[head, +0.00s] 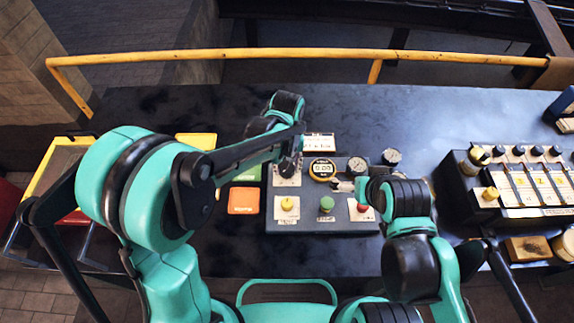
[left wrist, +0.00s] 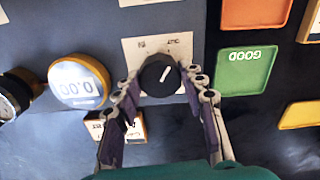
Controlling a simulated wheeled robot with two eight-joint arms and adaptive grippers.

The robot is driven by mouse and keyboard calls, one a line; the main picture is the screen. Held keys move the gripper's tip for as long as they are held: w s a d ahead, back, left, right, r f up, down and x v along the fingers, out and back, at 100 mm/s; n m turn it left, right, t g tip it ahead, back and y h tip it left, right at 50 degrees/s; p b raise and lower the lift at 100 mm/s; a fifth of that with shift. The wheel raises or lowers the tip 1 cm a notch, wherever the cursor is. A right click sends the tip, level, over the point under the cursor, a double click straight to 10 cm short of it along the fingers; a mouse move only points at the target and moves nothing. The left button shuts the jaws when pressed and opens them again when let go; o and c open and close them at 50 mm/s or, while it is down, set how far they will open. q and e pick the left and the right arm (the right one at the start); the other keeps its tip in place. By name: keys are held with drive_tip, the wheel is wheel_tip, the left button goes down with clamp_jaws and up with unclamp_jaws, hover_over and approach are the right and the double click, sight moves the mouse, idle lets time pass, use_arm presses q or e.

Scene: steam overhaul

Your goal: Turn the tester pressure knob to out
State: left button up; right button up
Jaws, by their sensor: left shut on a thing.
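The tester (head: 305,226) is a dark grey box in the middle of the table. Its black pressure knob (left wrist: 160,75) has a white pointer line and sits on a white label plate (left wrist: 183,48). In the left wrist view the line slants up to the right; the plate's small lettering is too blurred to read surely. My left gripper (left wrist: 161,88) has its fingers on both sides of the knob, shut on it. In the head view my left gripper (head: 288,166) largely covers the knob. My right arm is over the tester's right side; its fingers cannot be made out.
A yellow-ringed digital gauge (head: 322,169) is beside the knob. Yellow (head: 287,203), green (head: 326,204) and red (head: 363,207) buttons line the tester's front. Orange (head: 243,200) and green (head: 247,174) trays are to its left. A block with several switches (head: 525,180) is at right.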

use_arm(q)
drive_tip(key=shift+n, duration=0.4)
drive_tip(key=o, duration=1.2)
drive_tip(key=shift+c, duration=0.2)
drive_tip(key=shift+r, duration=0.1)
wheel_tip(320, 180, up, 12)
drive_tip(key=s+a+m+t, duration=0.1)
drive_tip(key=s+a+t, duration=0.2)
drive_tip(key=s+a, duration=0.3)
drive_tip(key=s+a+f+m+t, duration=0.1)
drive_tip(key=s+a+t, duration=0.3)
drive_tip(key=a, duration=0.8)
drive_tip(key=shift+s+f+b, duration=0.2)
drive_tip(key=shift+s+b, duration=0.2)
drive_tip(key=shift+s, duration=0.55)
